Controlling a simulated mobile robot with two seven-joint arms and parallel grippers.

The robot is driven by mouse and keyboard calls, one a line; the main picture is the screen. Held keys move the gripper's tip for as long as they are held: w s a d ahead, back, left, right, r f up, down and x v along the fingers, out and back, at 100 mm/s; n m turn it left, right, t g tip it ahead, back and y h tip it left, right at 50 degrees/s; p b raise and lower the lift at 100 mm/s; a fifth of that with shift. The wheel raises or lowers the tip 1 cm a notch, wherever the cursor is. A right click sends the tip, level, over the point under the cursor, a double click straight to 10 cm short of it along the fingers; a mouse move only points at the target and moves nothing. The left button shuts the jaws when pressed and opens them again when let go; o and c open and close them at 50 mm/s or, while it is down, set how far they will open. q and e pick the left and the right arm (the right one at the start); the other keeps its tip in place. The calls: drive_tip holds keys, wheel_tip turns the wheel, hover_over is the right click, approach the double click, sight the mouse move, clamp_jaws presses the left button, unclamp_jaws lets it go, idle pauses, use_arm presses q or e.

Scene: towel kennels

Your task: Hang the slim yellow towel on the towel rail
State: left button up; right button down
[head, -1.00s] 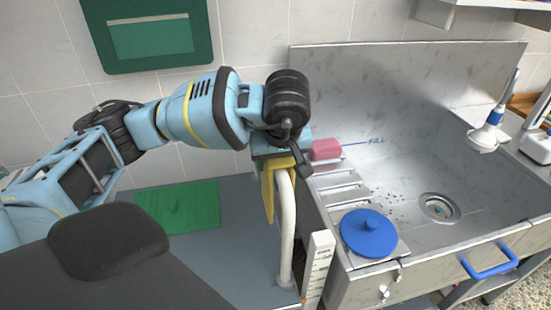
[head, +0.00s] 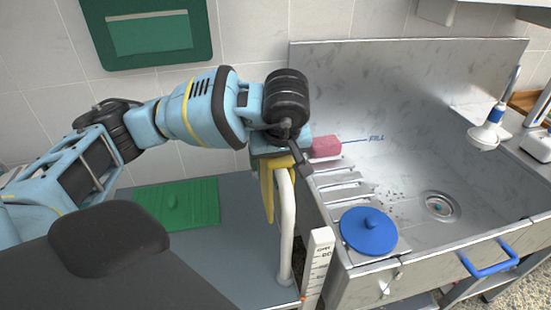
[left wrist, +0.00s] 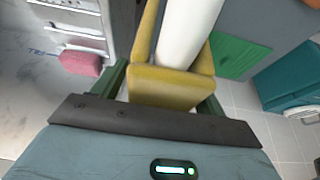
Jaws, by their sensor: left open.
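The slim yellow towel (head: 267,190) hangs folded over the top of the white towel rail (head: 287,225), with yellow cloth showing down the rail's left side. In the left wrist view the towel (left wrist: 172,88) lies across the rail (left wrist: 187,32), with a strip of cloth on each side. My left gripper (head: 282,160) is at the top of the rail. Its jaws are open, with a green finger on either side of the towel in the left wrist view (left wrist: 165,90). The gripper hides part of the fold in the head view. My right gripper is not in view.
A steel sink (head: 410,130) stands right of the rail, with a pink sponge (head: 326,147) and a blue lid (head: 369,231) on its ledge. A white measuring post (head: 318,262) stands in front. A green mat (head: 178,205) lies left of the rail.

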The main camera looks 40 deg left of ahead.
sight(280, 158)
use_arm(q)
drive_tip(key=p+v, duration=0.1)
drive_tip(key=v, duration=0.7)
drive_tip(key=shift+d, duration=0.15)
drive_tip(key=shift+s+f, duration=0.1)
